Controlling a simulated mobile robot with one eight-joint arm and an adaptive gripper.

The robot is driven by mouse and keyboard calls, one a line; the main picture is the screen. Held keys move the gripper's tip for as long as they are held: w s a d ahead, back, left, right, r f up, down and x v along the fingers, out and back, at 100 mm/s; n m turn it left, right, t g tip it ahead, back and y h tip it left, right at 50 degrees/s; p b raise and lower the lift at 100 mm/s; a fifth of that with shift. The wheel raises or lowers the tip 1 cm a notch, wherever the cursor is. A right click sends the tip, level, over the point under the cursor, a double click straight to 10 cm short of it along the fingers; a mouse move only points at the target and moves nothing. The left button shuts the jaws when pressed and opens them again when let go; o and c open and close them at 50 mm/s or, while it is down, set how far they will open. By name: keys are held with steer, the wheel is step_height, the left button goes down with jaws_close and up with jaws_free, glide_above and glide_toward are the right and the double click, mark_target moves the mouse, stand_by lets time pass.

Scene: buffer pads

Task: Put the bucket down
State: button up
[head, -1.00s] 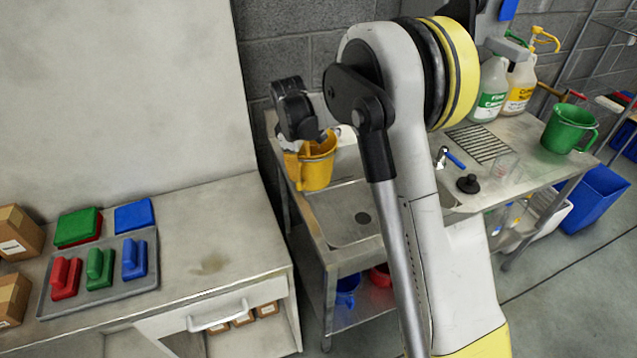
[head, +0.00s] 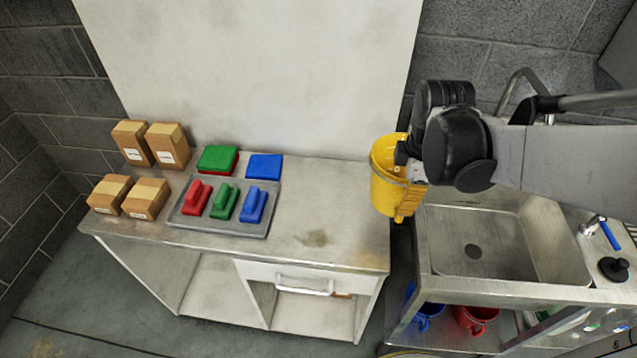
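The yellow bucket (head: 390,188) hangs roughly upright at the right end of the metal workbench, beside the sink's left edge. My gripper (head: 404,162) is at the bucket's right upper side and holds it. The fingertips are mostly hidden by the bucket and my black wrist. The bucket appears to be off any surface, but its exact height above the bench is hard to tell.
The workbench (head: 335,211) has clear top at its right. A grey tray (head: 222,228) there holds red, green and blue handled pads. Green and blue pads lie behind it, and several cardboard boxes (head: 144,199) stand left. The sink (head: 505,238) is right, with buckets beneath.

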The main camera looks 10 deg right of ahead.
steer(key=shift+s+a+f, duration=0.15)
steer(key=shift+a, duration=0.2)
steer(key=w+a+f+b, duration=0.5)
steer(key=a+f, duration=0.4)
steer(key=f, duration=0.1)
steer(key=shift+w+a+f+b, duration=0.15)
steer(key=shift+a+f+b, duration=0.15)
steer(key=shift+a+f, duration=0.1)
steer(key=shift+f, duration=0.2)
steer(key=o, duration=1.3)
steer(key=shift+r, duration=0.1)
steer(key=shift+o, duration=0.2)
steer(key=shift+r, duration=0.1)
